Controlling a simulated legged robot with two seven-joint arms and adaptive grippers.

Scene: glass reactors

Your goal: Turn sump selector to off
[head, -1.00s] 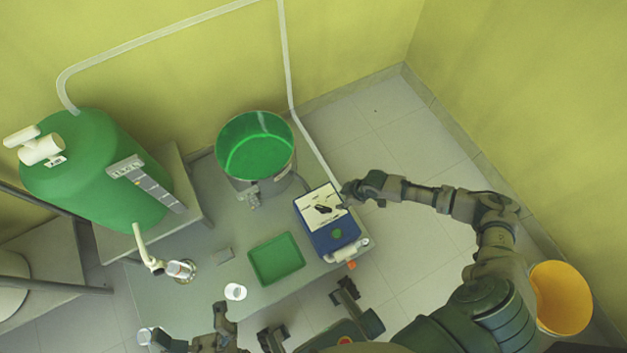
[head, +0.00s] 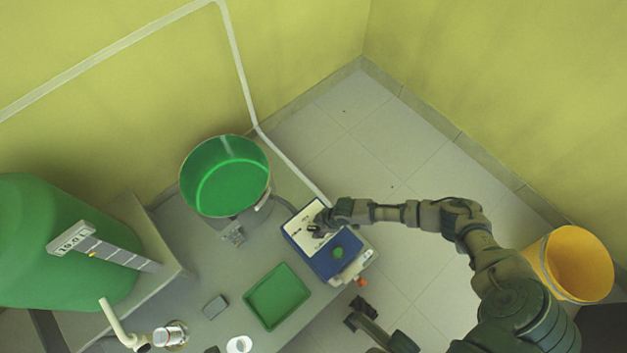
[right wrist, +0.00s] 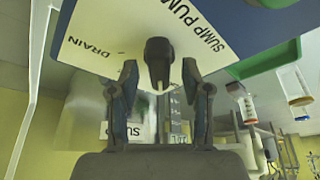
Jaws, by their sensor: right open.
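The sump selector is a blue box (head: 321,265) with a white label plate (head: 298,226), at the table's right end in the head view. Its dark knob (right wrist: 158,62) shows in the right wrist view, with the words DRAIN and SUMP PUMP on the plate (right wrist: 100,35). My right gripper (head: 323,219) reaches over the plate from the right. In the right wrist view its two fingers (right wrist: 159,72) stand open on either side of the knob, with gaps to it. In the head view the gripper partly hides the knob.
A green-lined round vessel (head: 226,178) stands left of the box, and a green tray (head: 277,297) lies in front. A large green tank (head: 60,245) is at the left. A yellow bucket (head: 570,265) stands right of my arm. Floor behind the box is clear.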

